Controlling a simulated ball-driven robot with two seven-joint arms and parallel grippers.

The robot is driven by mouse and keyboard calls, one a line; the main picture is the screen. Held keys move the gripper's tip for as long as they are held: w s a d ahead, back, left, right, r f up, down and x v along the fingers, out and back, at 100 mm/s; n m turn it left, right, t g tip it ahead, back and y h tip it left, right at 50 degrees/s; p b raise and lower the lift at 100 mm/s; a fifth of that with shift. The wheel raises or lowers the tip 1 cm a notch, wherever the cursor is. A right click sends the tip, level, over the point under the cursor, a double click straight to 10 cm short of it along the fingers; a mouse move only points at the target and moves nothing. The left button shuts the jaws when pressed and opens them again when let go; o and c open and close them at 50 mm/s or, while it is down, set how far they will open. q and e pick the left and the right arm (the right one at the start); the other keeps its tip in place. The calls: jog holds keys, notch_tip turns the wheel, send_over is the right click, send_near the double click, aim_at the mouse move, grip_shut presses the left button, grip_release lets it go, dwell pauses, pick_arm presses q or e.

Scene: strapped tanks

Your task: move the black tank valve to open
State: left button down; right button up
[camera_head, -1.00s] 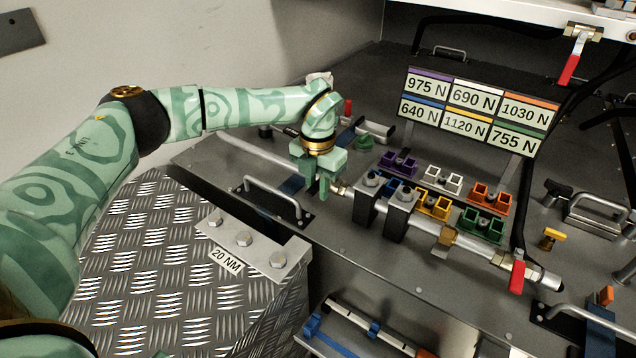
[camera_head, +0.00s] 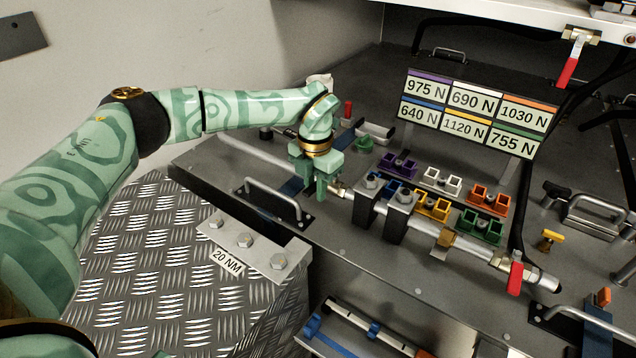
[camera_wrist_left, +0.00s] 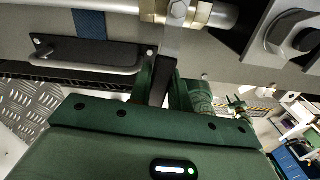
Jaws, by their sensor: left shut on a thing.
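The black tank valve shows in the left wrist view as a flat dark lever (camera_wrist_left: 166,72). It hangs from a bolt on a brass-and-steel fitting (camera_wrist_left: 178,13) on the pipe. My left gripper (camera_head: 317,190), green, is on the pipe's left part in the head view and hides most of the lever there. In the left wrist view my left gripper (camera_wrist_left: 163,82) has one finger on each side of the lever and is shut on it. My right gripper is not in view.
A metal handle (camera_head: 270,198) stands close left of my gripper. Black clamp blocks (camera_head: 367,205) hold the pipe to the right. Coloured brackets (camera_head: 432,205) and a force label board (camera_head: 475,115) lie behind. A red-handled valve (camera_head: 515,275) is at the pipe's right end.

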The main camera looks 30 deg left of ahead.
pick_arm(q)
jog(key=shift+w+a+m+p, duration=0.25)
jog(key=shift+a+m+p, duration=0.4)
jog(key=shift+m, duration=0.55)
jog(key=shift+a, duration=0.1)
jog(key=shift+w+a+m+p, duration=0.35)
jog(key=shift+a+m, duration=0.1)
jog(key=shift+m, duration=0.45)
jog(key=shift+w+a+m+p, duration=0.25)
jog(key=shift+a+m, duration=0.2)
jog(key=shift+m, duration=0.45)
jog(key=shift+w+a+m, duration=0.35)
jog(key=shift+w+m, duration=0.1)
jog(key=shift+m, duration=0.45)
jog(key=shift+w+a+m, duration=0.3)
jog(key=shift+w+m, duration=0.15)
jog(key=shift+m, duration=0.45)
